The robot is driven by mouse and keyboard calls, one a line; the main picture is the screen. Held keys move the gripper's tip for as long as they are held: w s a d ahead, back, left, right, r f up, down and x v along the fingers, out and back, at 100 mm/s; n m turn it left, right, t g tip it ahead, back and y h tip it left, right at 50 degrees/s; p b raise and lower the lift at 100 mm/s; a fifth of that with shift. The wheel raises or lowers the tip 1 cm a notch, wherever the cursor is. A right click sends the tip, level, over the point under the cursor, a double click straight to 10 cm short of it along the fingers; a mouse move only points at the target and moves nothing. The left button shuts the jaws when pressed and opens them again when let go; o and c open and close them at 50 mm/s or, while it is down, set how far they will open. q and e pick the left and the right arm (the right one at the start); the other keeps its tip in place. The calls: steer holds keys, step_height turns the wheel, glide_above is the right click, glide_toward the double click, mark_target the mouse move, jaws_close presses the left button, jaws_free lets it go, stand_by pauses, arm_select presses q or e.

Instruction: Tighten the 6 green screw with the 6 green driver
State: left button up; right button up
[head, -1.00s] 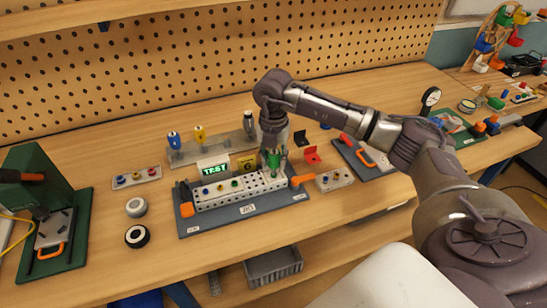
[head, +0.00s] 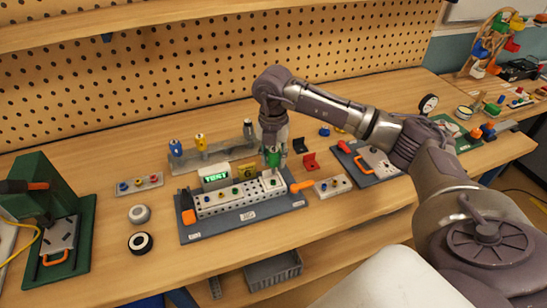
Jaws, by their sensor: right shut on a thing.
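My right gripper (head: 273,150) points down over the right end of the white perforated block (head: 240,196). It is shut on the green driver (head: 272,159), which is held upright. The driver's tip is small and partly hidden, so I cannot tell whether it touches a screw. I cannot read which screw is number 6. My left gripper is out of view.
A grey rack (head: 215,157) with blue and yellow drivers stands behind the block. An orange handle (head: 301,186) and a small screw plate (head: 332,186) lie to the right. A green press stand (head: 75,255) is at left.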

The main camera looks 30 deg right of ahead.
mark_target(273, 150)
steer(key=shift+r+p, duration=1.05)
steer(key=shift+r, duration=0.6)
steer(key=shift+w, duration=0.1)
